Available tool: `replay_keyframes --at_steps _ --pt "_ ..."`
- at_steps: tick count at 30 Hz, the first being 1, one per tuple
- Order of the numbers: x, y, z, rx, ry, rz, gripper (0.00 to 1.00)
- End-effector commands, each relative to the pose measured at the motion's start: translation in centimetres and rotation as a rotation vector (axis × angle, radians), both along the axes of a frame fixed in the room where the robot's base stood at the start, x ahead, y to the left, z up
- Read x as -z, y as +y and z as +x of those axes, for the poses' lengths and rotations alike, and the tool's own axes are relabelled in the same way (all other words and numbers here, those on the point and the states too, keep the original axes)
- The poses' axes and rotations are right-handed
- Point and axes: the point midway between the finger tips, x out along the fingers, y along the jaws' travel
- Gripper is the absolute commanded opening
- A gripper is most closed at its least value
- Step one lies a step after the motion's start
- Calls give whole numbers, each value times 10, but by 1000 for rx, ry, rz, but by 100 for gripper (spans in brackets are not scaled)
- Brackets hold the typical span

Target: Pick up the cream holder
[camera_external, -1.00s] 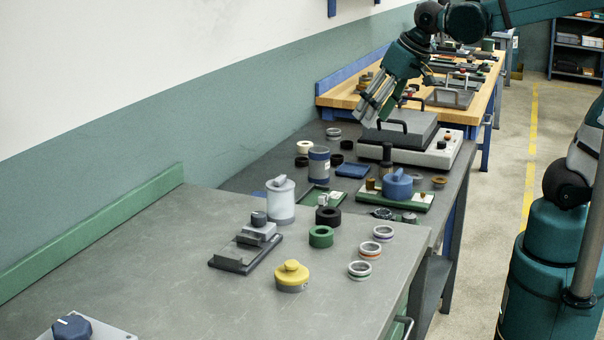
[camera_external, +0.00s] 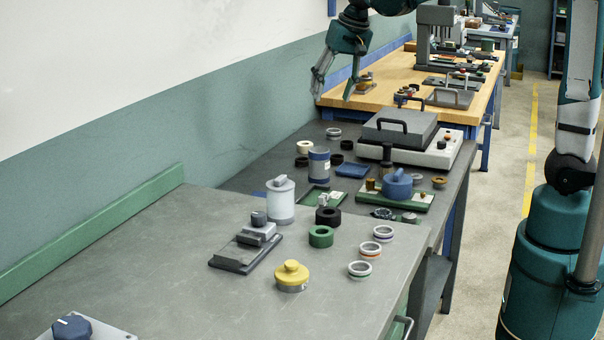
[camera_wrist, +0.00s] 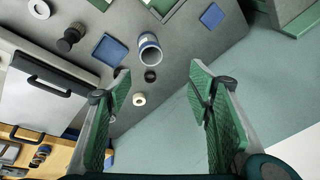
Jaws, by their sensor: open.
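The cream holder (camera_external: 305,147) is a small, thick cream ring with a dark centre hole. It sits on the dark grey bench near its wall-side edge. It also shows in the wrist view (camera_wrist: 139,99), between and beyond my finger pads, nearer the left one. My gripper (camera_external: 332,92) is open and empty, with its fingers spread wide and pointing down. It hangs above the far end of the dark bench, well clear of the holder. In the wrist view my gripper (camera_wrist: 160,73) has both green pads apart with nothing between them.
A grey-blue canister (camera_external: 319,165) and a black ring (camera_external: 301,161) stand close to the holder. A silver ring (camera_external: 333,132) lies behind it. A lidded grey box (camera_external: 400,128) with a handle stands to the right. The wall runs along the left.

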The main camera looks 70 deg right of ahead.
Motion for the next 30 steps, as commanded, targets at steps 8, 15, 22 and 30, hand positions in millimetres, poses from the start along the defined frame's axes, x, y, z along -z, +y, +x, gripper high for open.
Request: replay_keyframes --at_steps 8,15,22,30 --pt "9 -36 43 124 40 37 52" --pt "23 -68 76 231 73 67 52" --pt "41 -99 105 333 105 93 52" --pt "68 -138 135 456 143 121 52"
